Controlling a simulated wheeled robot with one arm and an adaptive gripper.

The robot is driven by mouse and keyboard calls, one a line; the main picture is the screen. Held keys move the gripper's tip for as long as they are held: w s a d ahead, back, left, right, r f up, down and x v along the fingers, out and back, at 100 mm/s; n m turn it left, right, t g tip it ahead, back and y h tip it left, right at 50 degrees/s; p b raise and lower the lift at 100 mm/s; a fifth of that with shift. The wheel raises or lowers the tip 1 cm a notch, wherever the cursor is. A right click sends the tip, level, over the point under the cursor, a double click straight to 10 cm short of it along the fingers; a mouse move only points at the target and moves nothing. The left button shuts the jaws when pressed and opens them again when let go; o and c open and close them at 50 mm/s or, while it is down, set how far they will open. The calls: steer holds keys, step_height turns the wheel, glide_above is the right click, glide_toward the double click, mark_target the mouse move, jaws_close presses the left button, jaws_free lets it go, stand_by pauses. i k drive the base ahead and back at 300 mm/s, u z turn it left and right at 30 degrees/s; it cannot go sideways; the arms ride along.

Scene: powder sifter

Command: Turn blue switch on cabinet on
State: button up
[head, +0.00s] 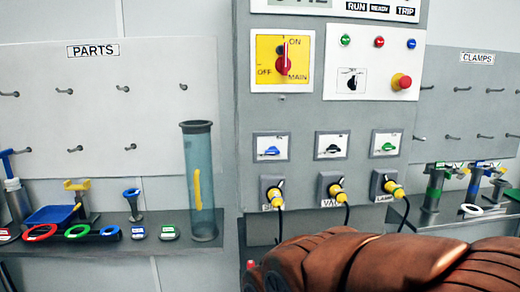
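The blue switch (271,151) is a small blue knob on a white plate, the leftmost of three similar switches on the grey cabinet (300,190). It shows whole and nothing touches it. I cannot tell its setting at this size. My brown arm reaches in from the lower right, below the cabinet's sockets and apart from the switch. My gripper's fingers cannot be made out in the head view.
A black switch (331,146) and a green switch (386,143) sit to the right. Below are sockets with yellow plugs and hanging cables. The red main switch (283,65) points up at ON. A clear tube (201,180) stands left on the shelf.

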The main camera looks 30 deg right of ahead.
mark_target(272, 151)
steer(key=z, duration=2.4)
steer(key=k, duration=1.15)
steer(key=u, duration=1.8)
steer(key=i, duration=0.5)
